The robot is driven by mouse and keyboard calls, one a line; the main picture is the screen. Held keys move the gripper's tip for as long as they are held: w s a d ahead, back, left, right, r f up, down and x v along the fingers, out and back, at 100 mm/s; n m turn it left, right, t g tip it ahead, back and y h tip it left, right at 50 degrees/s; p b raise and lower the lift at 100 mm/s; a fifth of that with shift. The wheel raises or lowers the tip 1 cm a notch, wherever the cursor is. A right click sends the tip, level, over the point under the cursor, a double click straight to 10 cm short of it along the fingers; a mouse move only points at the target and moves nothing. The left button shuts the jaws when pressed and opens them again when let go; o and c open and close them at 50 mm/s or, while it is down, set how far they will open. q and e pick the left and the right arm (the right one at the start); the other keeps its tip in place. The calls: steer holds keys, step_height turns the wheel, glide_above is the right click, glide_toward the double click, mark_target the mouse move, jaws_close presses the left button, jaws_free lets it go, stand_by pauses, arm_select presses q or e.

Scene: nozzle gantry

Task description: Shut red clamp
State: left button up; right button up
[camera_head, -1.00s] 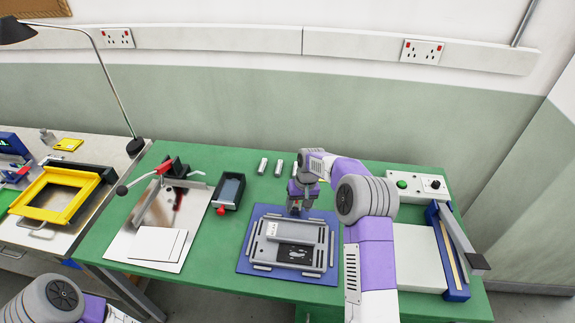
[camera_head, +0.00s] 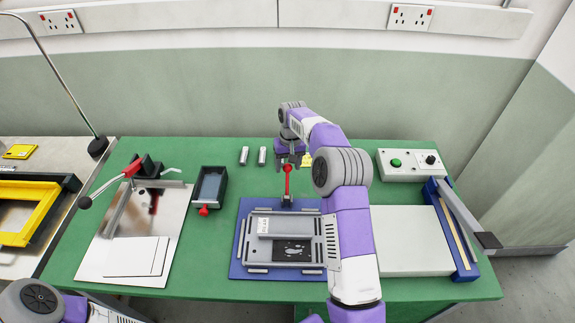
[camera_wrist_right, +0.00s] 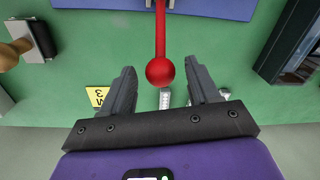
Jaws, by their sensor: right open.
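My right gripper (camera_head: 291,158) is just behind the clamp, pointing down. In the right wrist view, the red ball knob (camera_wrist_right: 160,72) shows between the spread, open fingers (camera_wrist_right: 162,82), with a gap on each side. The clamp's foot is partly out of that view. My left arm shows at bottom left; its gripper is out of view.
Two small metal cylinders (camera_head: 262,156) stand left of the gripper, and a yellow tag (camera_head: 307,160) lies beside it. A black tray (camera_head: 221,177) with a red knob is to the left. A switch box (camera_head: 412,165) stands at right. Green table shows between them.

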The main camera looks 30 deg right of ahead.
steer(key=shift+f, duration=0.1)
jaws_close()
stand_by(0.3)
